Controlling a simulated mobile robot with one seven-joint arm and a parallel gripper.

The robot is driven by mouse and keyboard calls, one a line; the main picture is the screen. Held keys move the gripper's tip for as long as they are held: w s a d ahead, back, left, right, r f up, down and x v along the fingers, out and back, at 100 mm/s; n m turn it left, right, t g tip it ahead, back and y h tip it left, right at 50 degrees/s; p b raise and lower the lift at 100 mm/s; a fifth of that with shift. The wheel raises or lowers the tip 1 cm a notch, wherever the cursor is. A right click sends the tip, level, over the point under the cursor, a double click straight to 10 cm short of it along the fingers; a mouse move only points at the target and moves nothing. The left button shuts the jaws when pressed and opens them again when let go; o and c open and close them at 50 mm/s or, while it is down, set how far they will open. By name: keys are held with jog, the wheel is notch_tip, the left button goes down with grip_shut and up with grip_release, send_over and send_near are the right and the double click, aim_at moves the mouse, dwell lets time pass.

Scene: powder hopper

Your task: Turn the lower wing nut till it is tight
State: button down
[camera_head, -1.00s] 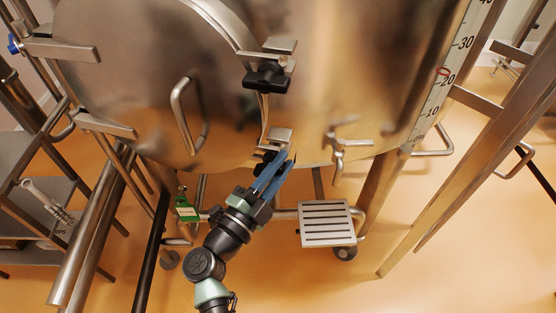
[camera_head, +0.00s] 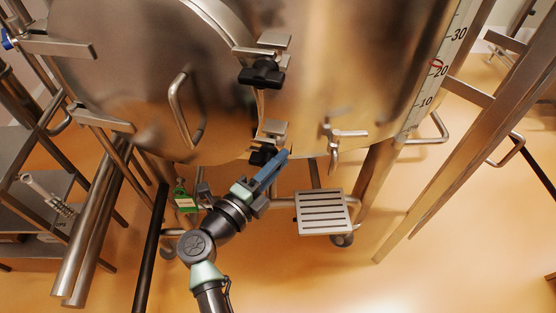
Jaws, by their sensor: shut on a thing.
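The lower wing nut (camera_head: 261,156) is black and sits under a steel clamp bracket at the lower edge of the hopper's round door (camera_head: 130,90). Its right part is hidden by my fingers. My gripper (camera_head: 281,157) has blue fingers, seen nearly edge-on, and is shut on the lower wing nut from below right. The upper wing nut (camera_head: 261,74), also black, sits higher on the door's rim under its own bracket. How tight the lower nut is cannot be seen.
A door handle (camera_head: 186,112) stands out left of the nuts. A small tap (camera_head: 340,138) is to the right. A slotted step (camera_head: 321,212), a green bottle (camera_head: 183,196) and steel frame legs (camera_head: 375,185) lie around the arm. Open floor is at lower right.

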jog(key=c, duration=0.8)
grip_release()
jog(key=b+v, duration=0.3)
jog(key=v, duration=1)
jog(key=shift+d, duration=0.1)
